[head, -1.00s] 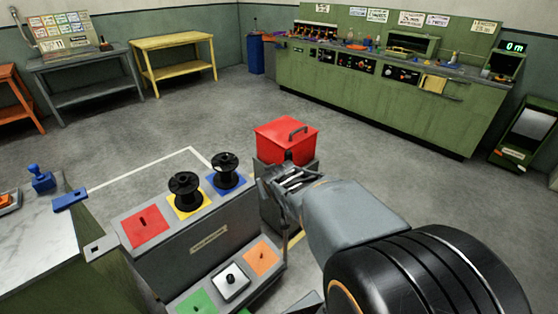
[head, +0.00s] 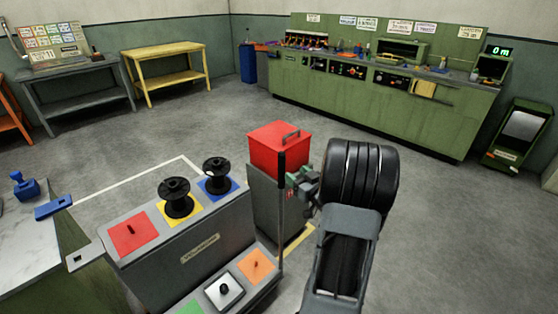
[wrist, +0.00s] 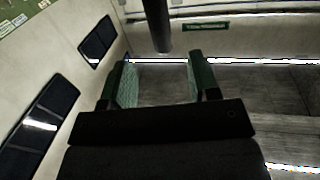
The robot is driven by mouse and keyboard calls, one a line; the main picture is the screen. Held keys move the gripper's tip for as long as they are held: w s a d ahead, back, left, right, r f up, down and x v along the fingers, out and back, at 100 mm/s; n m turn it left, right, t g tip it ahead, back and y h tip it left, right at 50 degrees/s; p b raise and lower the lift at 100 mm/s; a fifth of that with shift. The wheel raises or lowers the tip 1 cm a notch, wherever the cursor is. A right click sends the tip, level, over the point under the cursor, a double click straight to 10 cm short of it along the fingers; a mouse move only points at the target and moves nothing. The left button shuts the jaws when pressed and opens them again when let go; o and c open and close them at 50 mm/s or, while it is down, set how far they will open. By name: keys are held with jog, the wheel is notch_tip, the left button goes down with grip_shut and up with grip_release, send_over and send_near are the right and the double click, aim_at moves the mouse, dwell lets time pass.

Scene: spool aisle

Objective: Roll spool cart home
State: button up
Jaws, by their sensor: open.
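The spool cart (head: 215,232) is a grey stepped body with coloured squares, in the lower middle of the head view. Two black spools stand on it, one on the yellow square (head: 176,198) and one on the blue square (head: 216,176). A thin upright post with a black grip (head: 282,178) rises at its right end. My gripper (head: 293,181) is open and empty beside this post, partly hidden by my arm. In the wrist view my open fingers (wrist: 161,80) are spread below a dark cylinder (wrist: 162,30), apparently the post's grip; contact cannot be told.
A grey cabinet with a red lidded box (head: 278,146) stands right behind the post. White lines (head: 125,181) mark the floor behind the cart. A marble-topped green bench (head: 35,235) is close at left. Open floor lies toward the green counter (head: 370,110).

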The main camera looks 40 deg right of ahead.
aim_at(279, 159)
jog(key=w+p, duration=0.1)
jog(key=w, duration=1)
jog(key=shift+w, duration=0.1)
grip_shut()
